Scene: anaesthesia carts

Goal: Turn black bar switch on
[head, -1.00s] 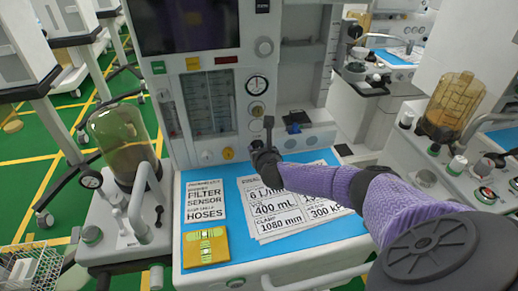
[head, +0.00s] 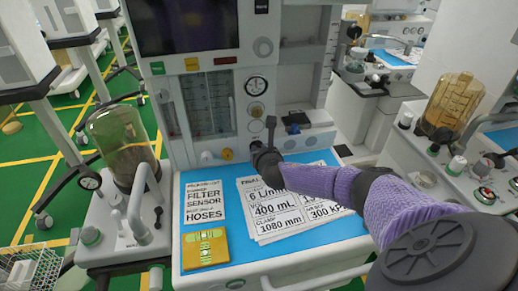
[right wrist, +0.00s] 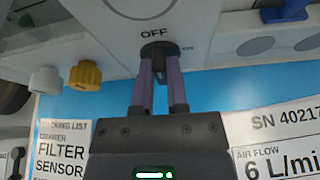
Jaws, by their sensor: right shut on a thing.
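The black bar switch (right wrist: 158,49) is on the pale front panel of the anaesthesia cart, in the upper middle of the right wrist view. The word OFF stands right above it, and a small, hard-to-read mark is at its right. My right gripper (right wrist: 160,76) is shut on the switch, its two purple fingers on either side of it. In the head view my right gripper (head: 260,150) is at the panel above the blue worktop and mostly hides the switch. My left gripper is not in view.
A yellow knob (right wrist: 86,74) and a white knob (right wrist: 45,79) are left of the switch. Printed sheets (head: 285,208) and a yellow block (head: 205,248) lie on the blue worktop (head: 300,256). A clear canister (head: 125,150) stands at the left. A round gauge (head: 257,86) is above.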

